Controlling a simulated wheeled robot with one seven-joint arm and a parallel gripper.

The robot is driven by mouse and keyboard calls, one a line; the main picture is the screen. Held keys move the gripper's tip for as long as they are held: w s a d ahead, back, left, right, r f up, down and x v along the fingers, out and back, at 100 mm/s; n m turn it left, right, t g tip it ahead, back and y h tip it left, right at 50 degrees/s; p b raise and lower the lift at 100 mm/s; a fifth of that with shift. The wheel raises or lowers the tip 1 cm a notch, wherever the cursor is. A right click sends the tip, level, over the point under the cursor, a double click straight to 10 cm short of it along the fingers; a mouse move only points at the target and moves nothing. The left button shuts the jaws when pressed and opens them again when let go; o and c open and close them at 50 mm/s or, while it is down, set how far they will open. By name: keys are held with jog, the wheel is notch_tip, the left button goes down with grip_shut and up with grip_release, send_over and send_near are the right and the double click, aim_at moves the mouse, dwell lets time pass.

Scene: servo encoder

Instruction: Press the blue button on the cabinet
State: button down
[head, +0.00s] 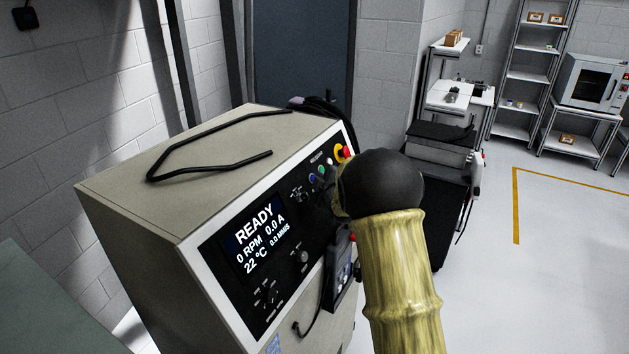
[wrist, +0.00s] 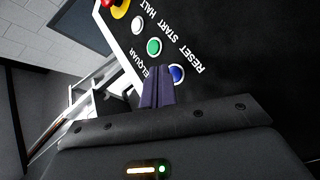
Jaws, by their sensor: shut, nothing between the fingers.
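The cabinet (head: 150,190) is a beige box with a black slanted control panel. On the panel the blue button (head: 312,177) sits lowest in a row with a green and a white button. In the wrist view the blue button (wrist: 177,74) is beside the word RESET. My gripper (wrist: 159,72) is shut and empty, with its dark fingertips just left of the blue button in that view. The fingers overlap the near side of the button's surroundings; I cannot tell whether they touch the panel. In the head view my dark wrist mostly hides the fingers.
The green button (wrist: 154,47), white button (wrist: 138,24) and red-and-yellow stop knob (head: 342,153) are close by. A lit screen reads READY (head: 255,232). A bent black bar (head: 160,165) lies on the cabinet top. A dark cart (head: 440,160) stands behind my arm; open floor lies right.

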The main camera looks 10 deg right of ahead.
jog(key=s+d, duration=0.1)
jog(key=s+d+r, duration=0.1)
jog(key=d, duration=0.1)
jog(key=s+d+r, duration=0.1)
jog(key=shift+s+d+r, duration=0.1)
jog(key=shift+d+r, duration=0.1)
jog(key=shift+r, duration=0.05)
dwell(0.5)
dwell(0.4)
jog(key=s+f+m+g+b, duration=0.2)
jog(key=s+f+m+g, duration=0.2)
jog(key=s, duration=0.8)
jog(key=s+a+f+m+g+h+b, duration=0.1)
jog(key=s+f+m+g, duration=0.3)
jog(key=s, duration=0.9)
jog(key=s+f+m+g+b, duration=0.3)
jog(key=s+f+m, duration=0.3)
jog(key=s+f, duration=0.3)
jog(key=s+g, duration=0.1)
jog(key=s, duration=0.3)
jog(key=shift+a+m+g+h, duration=0.3)
jog(key=shift+m+h, duration=0.1)
